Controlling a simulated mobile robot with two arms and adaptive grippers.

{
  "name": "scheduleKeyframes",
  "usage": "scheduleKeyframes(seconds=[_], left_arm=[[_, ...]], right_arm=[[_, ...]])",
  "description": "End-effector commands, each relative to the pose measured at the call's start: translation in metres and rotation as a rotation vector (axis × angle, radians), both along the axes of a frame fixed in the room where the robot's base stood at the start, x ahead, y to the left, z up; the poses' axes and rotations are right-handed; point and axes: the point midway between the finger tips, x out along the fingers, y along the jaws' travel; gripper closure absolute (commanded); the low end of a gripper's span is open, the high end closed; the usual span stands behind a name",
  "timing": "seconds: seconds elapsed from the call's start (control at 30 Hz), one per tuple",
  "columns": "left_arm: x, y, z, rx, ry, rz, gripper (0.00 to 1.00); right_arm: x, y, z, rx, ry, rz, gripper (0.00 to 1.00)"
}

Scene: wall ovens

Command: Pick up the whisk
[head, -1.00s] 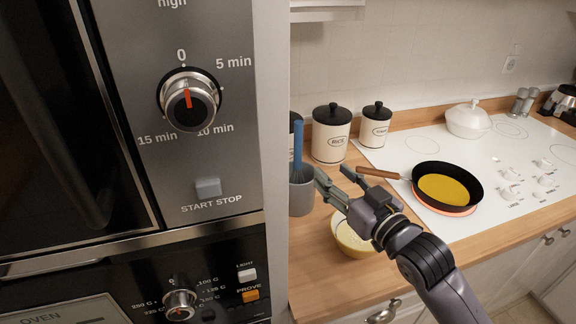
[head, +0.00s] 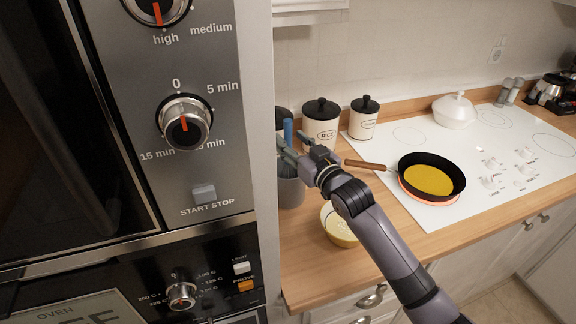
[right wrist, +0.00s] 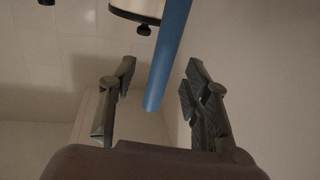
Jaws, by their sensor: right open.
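The whisk's blue handle (head: 288,128) stands up from a grey cup (head: 290,193) on the wooden counter, close beside the oven column. The whisk's lower part is hidden by the cup and my gripper. My right gripper (head: 284,150) is at the handle, just above the cup's rim. In the right wrist view the blue handle (right wrist: 170,50) shows between the two spread fingers of my right gripper (right wrist: 161,72), with gaps on both sides. My left gripper is not in view.
The oven column (head: 252,150) rises close on the left. A yellow bowl (head: 339,229) sits below my right arm. Lidded canisters (head: 320,133) stand behind the cup. A frying pan (head: 432,178) lies on the white cooktop (head: 500,165) to the right.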

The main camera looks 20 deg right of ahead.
Motion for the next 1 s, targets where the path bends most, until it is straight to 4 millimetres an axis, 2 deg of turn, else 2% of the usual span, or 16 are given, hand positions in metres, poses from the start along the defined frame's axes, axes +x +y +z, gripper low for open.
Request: scheduleKeyframes(seconds=[0.1,0.2,0.47,1.0], left_arm=[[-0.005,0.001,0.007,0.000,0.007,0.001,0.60],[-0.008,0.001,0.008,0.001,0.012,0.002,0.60],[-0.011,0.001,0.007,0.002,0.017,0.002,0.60],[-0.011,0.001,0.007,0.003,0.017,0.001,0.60]], right_arm=[[0.015,0.003,0.002,0.002,0.000,0.001,0.56],[0.021,0.005,0.001,0.000,0.000,0.000,0.56],[0.023,0.005,0.000,0.000,-0.001,0.001,0.56],[0.023,0.005,0.000,0.000,0.000,0.000,0.92]])
